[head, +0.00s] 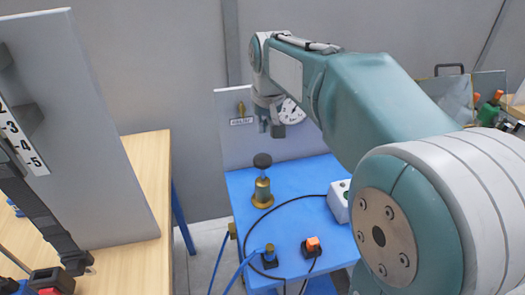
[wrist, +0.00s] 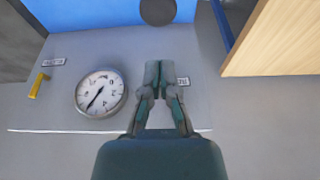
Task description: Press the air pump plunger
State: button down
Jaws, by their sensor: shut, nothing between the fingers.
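The air pump (head: 262,192) is a brass cylinder standing on a blue table. Its plunger has a round dark knob (head: 262,160) on top, raised above the brass body. In the wrist view, the knob shows as a dark disc (wrist: 158,10) at the top edge, beyond the fingertips. My gripper (head: 272,131) is above the knob in the head view, with a visible gap between them. In the wrist view, its fingers (wrist: 158,72) are together and hold nothing.
A grey panel with a round gauge (wrist: 100,93) and a yellow lever (wrist: 38,85) stands behind the pump. The blue table (head: 300,180) also carries a white box (head: 338,201), cables and an orange-topped switch (head: 313,244). A wooden table (head: 145,185) with a tall board stands left.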

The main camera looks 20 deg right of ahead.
aim_at(262, 158)
jog(key=x, duration=0.5)
jog(key=s+x, duration=0.1)
jog(key=x, duration=0.2)
jog(key=shift+w+f, duration=0.1)
jog(key=shift+f, duration=0.45)
notch_tip(262, 158, down, 6)
jog(key=shift+r, duration=0.1)
notch_tip(262, 158, up, 4)
jog(key=shift+r, duration=0.2)
jog(key=v, duration=1)
